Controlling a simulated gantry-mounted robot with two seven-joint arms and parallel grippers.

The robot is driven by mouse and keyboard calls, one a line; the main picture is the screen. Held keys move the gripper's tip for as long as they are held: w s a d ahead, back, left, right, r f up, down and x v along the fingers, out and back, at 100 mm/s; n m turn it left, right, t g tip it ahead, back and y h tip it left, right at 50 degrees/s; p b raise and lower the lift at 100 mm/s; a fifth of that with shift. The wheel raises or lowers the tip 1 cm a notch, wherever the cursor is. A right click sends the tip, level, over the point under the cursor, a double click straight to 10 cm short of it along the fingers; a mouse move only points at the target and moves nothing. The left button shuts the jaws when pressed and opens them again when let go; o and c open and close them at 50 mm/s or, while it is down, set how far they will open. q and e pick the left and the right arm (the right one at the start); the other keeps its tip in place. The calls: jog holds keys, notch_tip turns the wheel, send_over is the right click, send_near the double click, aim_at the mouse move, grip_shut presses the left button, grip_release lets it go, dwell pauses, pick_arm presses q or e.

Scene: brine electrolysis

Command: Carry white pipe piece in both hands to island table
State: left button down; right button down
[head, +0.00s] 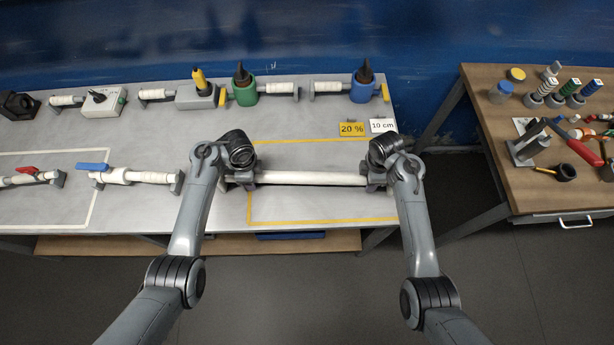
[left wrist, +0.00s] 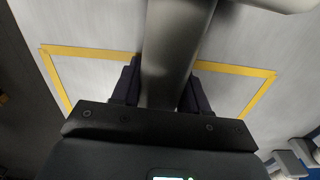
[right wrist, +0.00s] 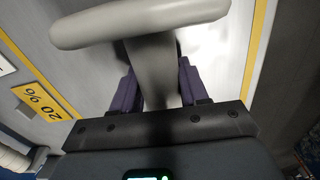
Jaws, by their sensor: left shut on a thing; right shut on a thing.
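The white pipe piece (head: 312,178) lies level from left to right above the yellow-outlined area of the grey bench, with a grey holder at each end. My left gripper (head: 243,180) is at its left end and my right gripper (head: 376,180) at its right end. In the left wrist view the fingers are shut on a grey post (left wrist: 168,60). In the right wrist view they are shut on a grey post (right wrist: 152,68) below the pipe's rounded bar (right wrist: 140,20). I cannot tell whether the piece touches the bench. A wooden-topped table (head: 490,120) stands at the right; whether it is the island table is unclear.
The grey bench (head: 150,145) carries a green bottle holder (head: 244,92), a blue one (head: 363,88) and valve pipes (head: 130,176) on the left. Signs reading 20 % (head: 352,129) and 10 cm (head: 383,125) stand behind. Tools and bottles crowd the wooden table. Floor (head: 300,290) is open in front.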

pick_arm(q)
jog(key=shift+r, duration=0.2)
pick_arm(e)
jog(key=shift+r, duration=0.2)
